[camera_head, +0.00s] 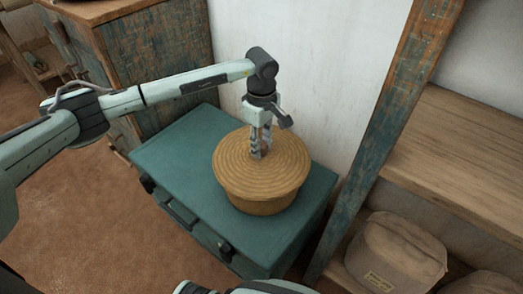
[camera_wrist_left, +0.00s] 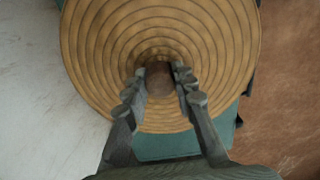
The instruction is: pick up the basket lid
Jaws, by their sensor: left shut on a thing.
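The round woven basket lid (camera_head: 284,158) is tan with concentric rings and lies on top of the basket (camera_head: 262,205), which stands on a teal case. My left gripper (camera_head: 261,152) points down over the lid's middle. In the left wrist view my left gripper (camera_wrist_left: 160,78) has its two fingers on either side of a brown knob (camera_wrist_left: 159,80) at the centre of the lid (camera_wrist_left: 100,50), shut on it. The fingers hide part of the knob in the head view. My right gripper is not in view; a piece of my right arm may show at the bottom edge.
The teal case (camera_head: 185,150) has handles and latches on its front side. A white wall (camera_head: 300,60) stands close behind. A worn wooden post (camera_head: 385,130) and a wooden shelf (camera_head: 470,150) with sacks (camera_head: 395,255) below are at the right. A wooden cabinet (camera_head: 155,60) stands at the left.

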